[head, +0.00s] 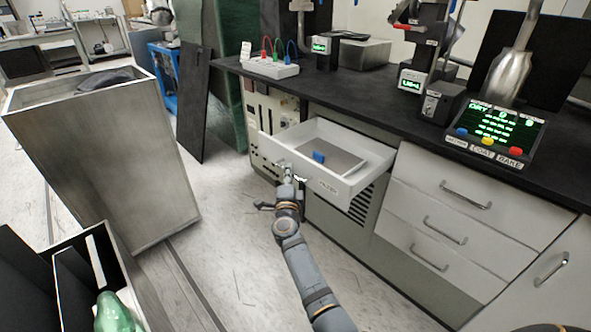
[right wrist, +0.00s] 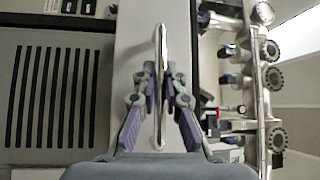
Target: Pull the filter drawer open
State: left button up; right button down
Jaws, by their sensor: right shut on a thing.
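The white filter drawer (head: 350,189) stands pulled out from the cabinet under the dark counter, with a small label on its front. A blue item (head: 318,157) and a grey sheet lie inside it. My right gripper (head: 284,176) is at the left part of the drawer front. In the right wrist view the fingers (right wrist: 160,95) are closed around the drawer's long metal handle (right wrist: 160,45), with the white front (right wrist: 130,60) behind it. In the head view the handle is mostly hidden by the gripper. My left gripper is not in view.
A tall grey bin (head: 110,160) stands to the left, with clear floor between it and the drawer. Closed white drawers (head: 430,217) with bar handles are to the right. A vent grille (right wrist: 60,95) lies beside the drawer front, and knobs and valves (right wrist: 270,75) on the other side.

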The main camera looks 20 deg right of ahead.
jog(key=shift+s+a, duration=0.15)
jog(key=shift+a, duration=0.1)
jog(key=c, duration=1.4)
grip_release()
